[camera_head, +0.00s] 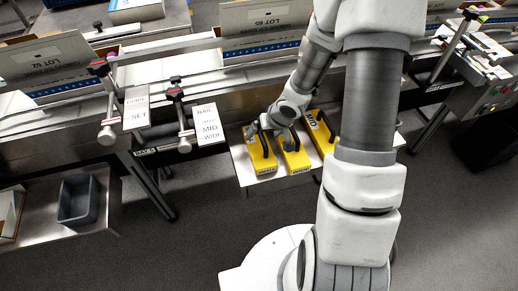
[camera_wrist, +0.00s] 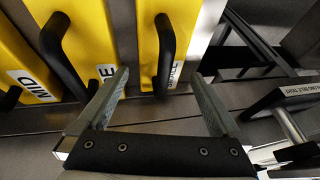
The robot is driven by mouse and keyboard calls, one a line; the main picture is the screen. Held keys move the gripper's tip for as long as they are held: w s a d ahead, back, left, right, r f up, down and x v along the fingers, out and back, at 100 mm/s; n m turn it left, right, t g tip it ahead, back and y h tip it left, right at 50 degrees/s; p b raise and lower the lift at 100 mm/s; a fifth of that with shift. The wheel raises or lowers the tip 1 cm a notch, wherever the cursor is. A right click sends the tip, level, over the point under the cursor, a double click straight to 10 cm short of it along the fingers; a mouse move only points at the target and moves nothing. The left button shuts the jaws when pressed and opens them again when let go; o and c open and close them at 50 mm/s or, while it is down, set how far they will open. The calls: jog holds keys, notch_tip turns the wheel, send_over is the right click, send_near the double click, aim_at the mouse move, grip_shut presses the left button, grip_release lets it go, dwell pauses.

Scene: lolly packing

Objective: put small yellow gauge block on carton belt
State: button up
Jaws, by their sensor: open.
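Three yellow gauge blocks with black handles stand side by side on a metal shelf. In the head view, the left block (camera_head: 262,163) is the small one, its label only partly readable as "ALL" in the wrist view (camera_wrist: 180,18). The middle block (camera_head: 296,160) and the right block (camera_head: 322,142), marked MID, are beside it. My gripper (camera_head: 268,127) is open over the left block. In the wrist view, the small block's handle lies between and beyond the open fingers (camera_wrist: 160,77). The carton belt (camera_head: 265,50) runs along the line behind, with a blue dotted strip.
Grey cartons (camera_head: 45,55) marked with lot numbers stand along the belt. Clamp posts with knobs (camera_head: 108,134) and sign plates (camera_head: 208,124) stick out at its front edge. A grey bin (camera_head: 78,198) sits on a low shelf at the left.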

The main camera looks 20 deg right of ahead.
aim_at(259, 142)
jog(key=x, duration=0.1)
jog(key=b+x, duration=0.2)
jog(key=shift+s+a+f, duration=0.1)
jog(key=shift+s+f, duration=0.05)
jog(key=shift+f, duration=0.25)
jog(key=shift+w+f+b, duration=0.25)
jog(key=shift+f+b, duration=0.1)
jog(key=c, duration=1.4)
grip_shut()
jog(key=shift+r, duration=0.2)
